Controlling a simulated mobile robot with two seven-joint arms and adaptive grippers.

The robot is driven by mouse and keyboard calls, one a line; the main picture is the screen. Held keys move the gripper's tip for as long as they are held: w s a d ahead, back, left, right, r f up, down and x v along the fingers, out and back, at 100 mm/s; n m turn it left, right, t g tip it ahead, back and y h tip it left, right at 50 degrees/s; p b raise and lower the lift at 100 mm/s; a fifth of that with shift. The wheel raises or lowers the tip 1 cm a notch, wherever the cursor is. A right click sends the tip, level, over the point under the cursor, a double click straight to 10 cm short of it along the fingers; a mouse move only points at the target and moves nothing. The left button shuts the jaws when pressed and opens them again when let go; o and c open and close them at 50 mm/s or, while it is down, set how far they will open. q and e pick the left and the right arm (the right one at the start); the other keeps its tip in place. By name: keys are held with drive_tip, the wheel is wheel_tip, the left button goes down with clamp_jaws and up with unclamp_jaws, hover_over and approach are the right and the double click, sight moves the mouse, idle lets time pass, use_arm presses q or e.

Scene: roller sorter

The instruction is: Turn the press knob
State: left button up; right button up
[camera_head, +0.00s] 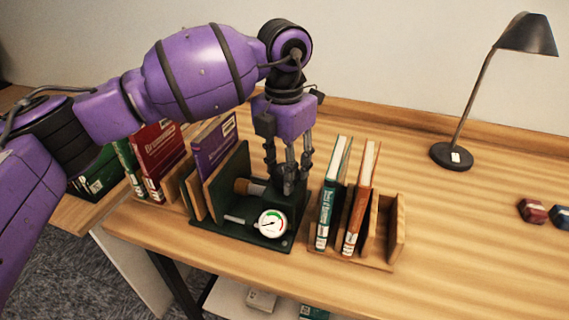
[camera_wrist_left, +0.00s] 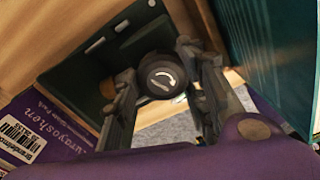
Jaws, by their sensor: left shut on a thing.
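The press is dark green (camera_head: 250,238), with a round white gauge (camera_head: 272,223) on its front. A purple book (camera_head: 214,148) stands upright at its left side. In the left wrist view the press knob (camera_wrist_left: 161,76) is round and dark, with a white curved arrow on its face. My left gripper (camera_head: 288,186) comes down from above onto the press. In the left wrist view its fingers (camera_wrist_left: 160,84) are either side of the knob and shut on it. In the head view the fingers mostly hide the knob. My right gripper is out of view.
Close on the right, a wooden rack (camera_head: 394,226) holds a teal book (camera_head: 328,212) and an orange book (camera_head: 360,208). A red book (camera_head: 158,150) stands on the left. A black lamp (camera_head: 452,156) stands at the back right. The table's right front is clear.

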use_arm(q)
drive_tip(key=m, duration=0.4)
drive_tip(key=shift+w+a+m+p, duration=0.1)
drive_tip(key=shift+m+p, duration=0.2)
drive_tip(key=shift+p, duration=0.05)
drive_tip(key=m, duration=0.4)
drive_tip(key=shift+m, duration=0.3)
drive_tip(key=m, duration=0.4)
drive_tip(key=shift+d+m, duration=0.2)
drive_tip(key=shift+m, duration=0.1)
drive_tip(key=m, duration=0.5)
drive_tip(key=shift+d+b, duration=0.1)
drive_tip(key=shift+b, duration=0.2)
drive_tip(key=m+b, duration=0.1)
drive_tip(key=m, duration=0.4)
drive_tip(key=shift+d+m, duration=0.15)
drive_tip(key=shift+m, duration=0.25)
drive_tip(key=m, duration=0.3)
drive_tip(key=shift+m+b, duration=0.3)
drive_tip(key=shift+b, duration=0.05)
drive_tip(key=m, duration=0.3)
drive_tip(key=m+b, duration=0.1)
drive_tip(key=shift+s+m, duration=0.25)
drive_tip(key=shift+m, duration=0.05)
drive_tip(key=m, duration=0.3)
drive_tip(key=shift+s+b, duration=0.1)
drive_tip(key=shift+b, duration=0.3)
drive_tip(key=shift+m, duration=1.3)
drive_tip(key=shift+s+m+b, duration=0.1)
drive_tip(key=shift+m+b, duration=0.2)
